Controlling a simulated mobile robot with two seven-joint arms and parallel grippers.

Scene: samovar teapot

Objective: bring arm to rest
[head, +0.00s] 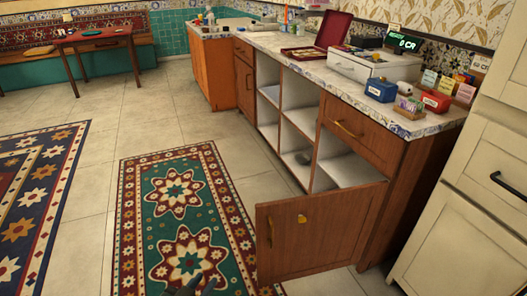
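A small dark part of my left gripper (190,287) shows at the bottom edge of the head view, over the green and red rug (215,220). Most of it is cut off by the frame, and I cannot tell whether it is open or shut. No object can be made out in it. My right gripper is not in view.
A wooden counter (276,45) runs along the right, with open shelves. Its low cabinet door (330,235) stands open into the floor space. A cream cabinet (460,215) is at far right. A red table (100,38) stands at back left. The tiled floor (175,115) is clear.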

